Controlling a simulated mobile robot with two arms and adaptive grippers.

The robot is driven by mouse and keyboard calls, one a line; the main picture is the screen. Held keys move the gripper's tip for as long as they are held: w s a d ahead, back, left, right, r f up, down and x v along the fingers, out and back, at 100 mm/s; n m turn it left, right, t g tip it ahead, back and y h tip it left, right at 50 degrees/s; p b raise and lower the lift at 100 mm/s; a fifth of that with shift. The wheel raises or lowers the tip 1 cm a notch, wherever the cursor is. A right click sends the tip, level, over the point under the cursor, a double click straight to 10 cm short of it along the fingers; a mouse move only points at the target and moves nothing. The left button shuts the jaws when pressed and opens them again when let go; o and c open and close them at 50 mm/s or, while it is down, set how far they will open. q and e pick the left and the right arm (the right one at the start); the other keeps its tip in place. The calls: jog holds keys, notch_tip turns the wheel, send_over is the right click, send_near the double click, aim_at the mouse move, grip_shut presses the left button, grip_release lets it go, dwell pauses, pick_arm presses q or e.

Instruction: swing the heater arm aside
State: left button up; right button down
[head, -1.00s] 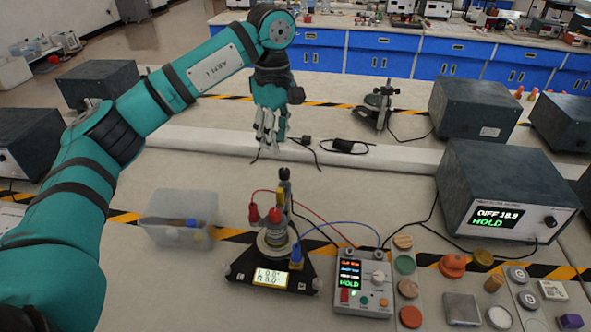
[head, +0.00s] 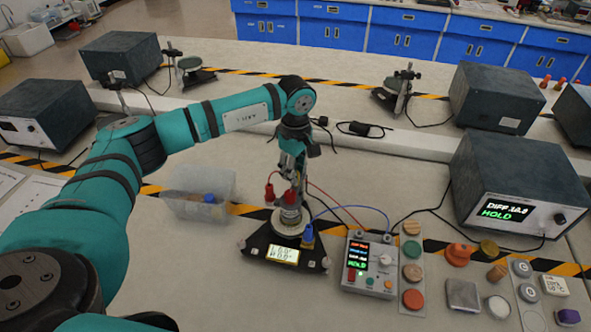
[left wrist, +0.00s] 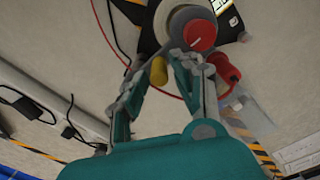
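A small instrument stands on a black triangular base (head: 260,243) with a lit display. It carries a pale round stage (head: 289,222), red-capped parts (head: 270,193) and a blue connector (head: 308,236). My left gripper (head: 291,170) points down just above it and hides its upper post in the head view. In the left wrist view my left gripper (left wrist: 160,66) has its fingers apart, with a yellow part (left wrist: 158,71) showing between the tips. A red cap (left wrist: 200,36) and a red plug (left wrist: 223,66) lie just beyond. I cannot tell which part is the heater arm. My right gripper is out of view.
A control box (head: 369,265) with red and blue leads stands right of the instrument. A clear bin (head: 190,205) is to its left. A large meter (head: 520,190) reading HOLD sits farther right. Small discs and blocks fill the front right.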

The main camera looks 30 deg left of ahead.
pick_arm(q)
jog(key=shift+f, duration=0.95)
jog(key=shift+c, duration=0.2)
grip_shut()
